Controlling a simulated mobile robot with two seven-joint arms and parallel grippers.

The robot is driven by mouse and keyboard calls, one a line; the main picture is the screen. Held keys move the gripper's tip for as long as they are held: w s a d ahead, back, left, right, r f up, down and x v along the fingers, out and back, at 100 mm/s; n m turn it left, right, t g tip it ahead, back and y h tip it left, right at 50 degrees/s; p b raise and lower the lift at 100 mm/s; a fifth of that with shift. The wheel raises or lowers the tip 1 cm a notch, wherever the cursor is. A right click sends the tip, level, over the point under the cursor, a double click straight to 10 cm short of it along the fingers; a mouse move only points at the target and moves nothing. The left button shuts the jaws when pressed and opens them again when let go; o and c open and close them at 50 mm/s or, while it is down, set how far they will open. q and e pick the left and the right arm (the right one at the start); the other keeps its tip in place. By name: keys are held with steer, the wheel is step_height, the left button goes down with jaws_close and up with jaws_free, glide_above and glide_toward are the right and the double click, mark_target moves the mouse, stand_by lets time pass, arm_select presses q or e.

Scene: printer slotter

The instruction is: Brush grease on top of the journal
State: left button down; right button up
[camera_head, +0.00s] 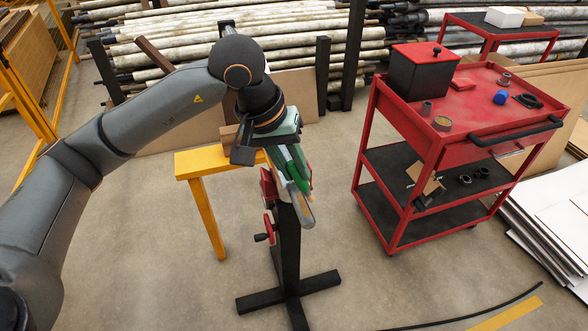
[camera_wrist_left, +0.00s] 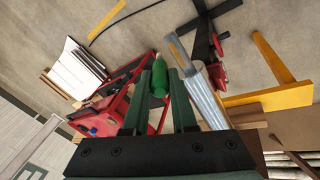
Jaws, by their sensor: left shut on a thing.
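My left gripper (camera_head: 292,168) is at the stand's top and shut on a bright green handle, taken to be the brush (camera_wrist_left: 158,76). The handle sits between the two dark green fingers in the left wrist view; I cannot make out its bristles. The journal (camera_wrist_left: 206,98) is a grey metal cylinder with a narrower end, just beside the fingers in that view. Its end also shows below the gripper in the head view (camera_head: 305,212); the rest is hidden behind the gripper. I cannot tell whether the brush touches it. My right gripper is not in view.
A black stand (camera_head: 290,255) with red clamp parts is under the journal. A yellow bench (camera_head: 205,210) stands behind left. A red cart (camera_head: 465,110) at right carries a black-and-red box (camera_head: 422,75), a blue roll (camera_head: 501,97) and small rings. Floor between stand and cart is clear.

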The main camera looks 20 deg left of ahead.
arm_select(q)
steer(key=shift+r+p, duration=0.55)
steer(key=shift+r, duration=0.75)
steer(key=shift+f, duration=0.1)
